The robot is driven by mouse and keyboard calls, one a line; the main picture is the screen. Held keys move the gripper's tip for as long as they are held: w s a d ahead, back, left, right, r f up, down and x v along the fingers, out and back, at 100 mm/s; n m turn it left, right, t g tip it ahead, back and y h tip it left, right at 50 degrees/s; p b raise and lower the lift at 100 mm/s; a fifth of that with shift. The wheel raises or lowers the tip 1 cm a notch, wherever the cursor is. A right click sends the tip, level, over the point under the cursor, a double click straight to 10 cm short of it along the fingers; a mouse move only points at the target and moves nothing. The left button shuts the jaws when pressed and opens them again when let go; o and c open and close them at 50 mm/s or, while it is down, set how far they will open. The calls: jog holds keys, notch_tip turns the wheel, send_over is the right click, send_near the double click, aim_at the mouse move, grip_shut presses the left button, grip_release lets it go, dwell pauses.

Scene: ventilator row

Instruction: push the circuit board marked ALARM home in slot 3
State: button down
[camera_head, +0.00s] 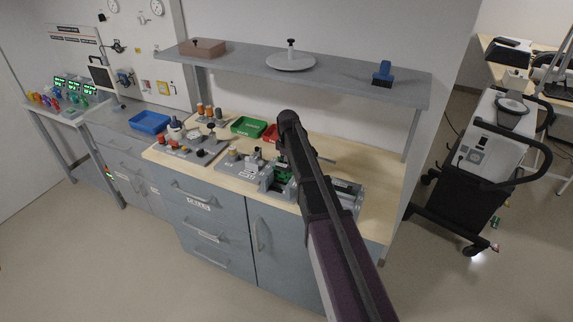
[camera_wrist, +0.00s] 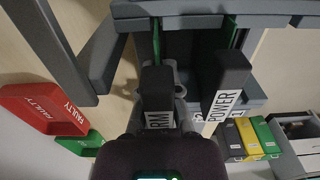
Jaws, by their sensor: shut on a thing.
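In the wrist view a dark handle with a label reading "RM", its first letters hidden, tops the ALARM board (camera_wrist: 157,88). My gripper (camera_wrist: 158,128) is shut on this handle. A thin green board edge shows beyond it, at the grey rack (camera_wrist: 185,22). The POWER board (camera_wrist: 228,75) stands just to the right, apart from the held handle. In the head view my arm covers much of the rack (camera_head: 347,188), and a green board shows beside it.
A red FAULTY tray (camera_wrist: 42,108) and a green tray (camera_wrist: 82,145) lie left in the wrist view. Yellow and green blocks stand at the right. In the head view a shelf (camera_head: 340,80) hangs above the wooden bench (camera_head: 376,212). A blue tray (camera_head: 150,122) lies farther left.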

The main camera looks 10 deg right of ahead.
jog(key=shift+f+b, duration=0.6)
jog(key=shift+f, duration=0.05)
dwell(0.8)
jog(key=c, duration=0.7)
grip_release()
jog(key=shift+r, duration=0.2)
jog(key=shift+s+r+p, duration=0.1)
jog(key=shift+r+p, duration=3.25)
jog(key=shift+p, duration=0.2)
jog(key=s+m, duration=0.3)
jog(key=s, duration=0.6)
jog(key=s+m, duration=0.4)
jog(key=s, duration=0.6)
jog(key=s+m, duration=0.3)
jog(key=s, duration=0.7)
jog(key=shift+a+m, duration=0.2)
jog(key=shift+m, duration=0.2)
